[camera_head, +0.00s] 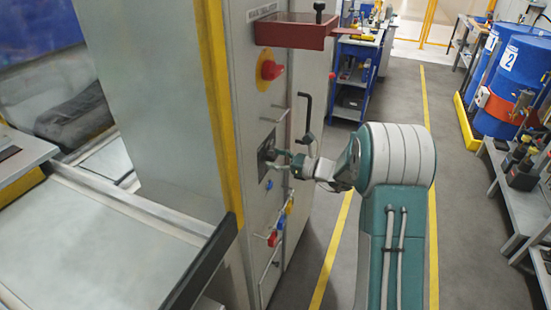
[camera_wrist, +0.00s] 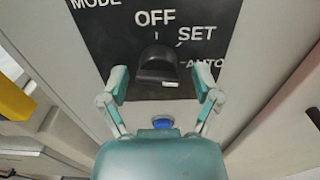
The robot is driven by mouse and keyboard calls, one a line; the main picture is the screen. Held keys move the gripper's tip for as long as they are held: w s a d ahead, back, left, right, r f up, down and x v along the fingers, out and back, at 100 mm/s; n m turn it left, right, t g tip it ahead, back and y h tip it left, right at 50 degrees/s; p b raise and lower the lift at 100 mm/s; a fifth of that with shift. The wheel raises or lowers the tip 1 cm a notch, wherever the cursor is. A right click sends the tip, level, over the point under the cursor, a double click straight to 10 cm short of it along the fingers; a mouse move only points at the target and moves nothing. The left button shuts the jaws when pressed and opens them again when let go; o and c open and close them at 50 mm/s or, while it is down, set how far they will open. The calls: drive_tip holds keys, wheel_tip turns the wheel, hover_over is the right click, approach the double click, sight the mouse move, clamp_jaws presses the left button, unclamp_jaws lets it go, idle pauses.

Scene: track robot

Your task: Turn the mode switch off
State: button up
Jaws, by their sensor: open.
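The mode switch (camera_wrist: 157,62) is a black knob on a black plate (camera_wrist: 225,20) lettered MODE, OFF, SET and AUTO in the wrist view. OFF stands above the knob, with SET and AUTO to its right. A white mark shows along the knob's lower edge; I cannot tell for certain which position the knob points at. My gripper (camera_wrist: 162,80) is open, with one finger on each side of the knob's lower part and gaps showing on both sides. In the head view my gripper (camera_head: 276,157) is at the dark plate on the cabinet front, hiding the switch.
The grey cabinet (camera_head: 157,100) also carries a red knob on yellow (camera_head: 270,69) above, a red shelf box (camera_head: 293,32), a black handle (camera_head: 305,115), and coloured controls (camera_head: 273,238) below. A blue button (camera_wrist: 162,123) sits under the switch.

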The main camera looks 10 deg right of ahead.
drive_tip(key=c, duration=1.1)
drive_tip(key=shift+n, duration=0.3)
drive_tip(key=n, duration=0.4)
drive_tip(key=shift+n, duration=0.3)
drive_tip(key=n, duration=1)
drive_tip(key=shift+n, duration=2.2)
drive_tip(key=shift+f, duration=0.1)
